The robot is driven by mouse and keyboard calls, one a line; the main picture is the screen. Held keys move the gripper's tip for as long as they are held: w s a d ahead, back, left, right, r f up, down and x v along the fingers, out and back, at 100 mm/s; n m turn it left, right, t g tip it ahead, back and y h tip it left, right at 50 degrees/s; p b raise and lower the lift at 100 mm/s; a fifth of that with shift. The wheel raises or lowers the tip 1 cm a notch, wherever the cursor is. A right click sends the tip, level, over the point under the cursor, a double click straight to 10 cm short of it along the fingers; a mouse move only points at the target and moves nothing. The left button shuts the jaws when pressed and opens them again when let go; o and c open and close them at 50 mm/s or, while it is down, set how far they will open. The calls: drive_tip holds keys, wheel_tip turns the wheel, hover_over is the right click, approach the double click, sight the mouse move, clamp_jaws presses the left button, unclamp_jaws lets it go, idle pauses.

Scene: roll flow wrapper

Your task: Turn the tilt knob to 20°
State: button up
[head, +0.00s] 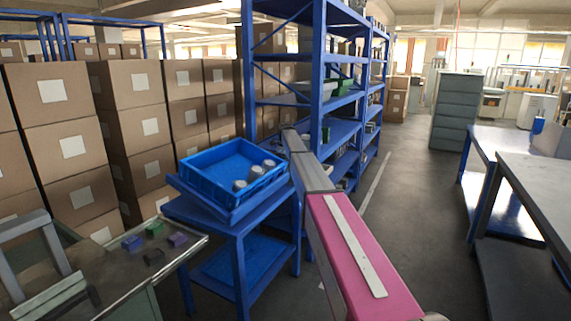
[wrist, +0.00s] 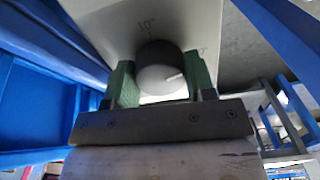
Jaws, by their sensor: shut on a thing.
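The tilt knob (wrist: 162,82) shows in the wrist view as a round knob with a dark rim and a pale face, on a light panel (wrist: 110,25). A white pointer line on its face points right and slightly up. A "10°" mark is printed above the knob, a little left. Another mark at its upper right is partly hidden by a finger and cannot be read. My gripper (wrist: 163,85) has its two green fingers shut on the knob's left and right sides. I cannot make out the knob or the gripper in the head view.
In the head view, a blue tray (head: 205,160) with several round pieces sits on a blue stand (head: 240,235). Blue shelving (head: 318,70) stands behind it. Stacked cartons (head: 75,145) fill the left. A worktable with small coloured blocks is at lower left. The right aisle floor is clear.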

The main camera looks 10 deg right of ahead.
drive_tip(key=shift+m, duration=1.6)
drive_tip(key=o, duration=0.9)
wheel_tip(320, 180, up, 11)
drive_tip(key=shift+f, duration=0.1)
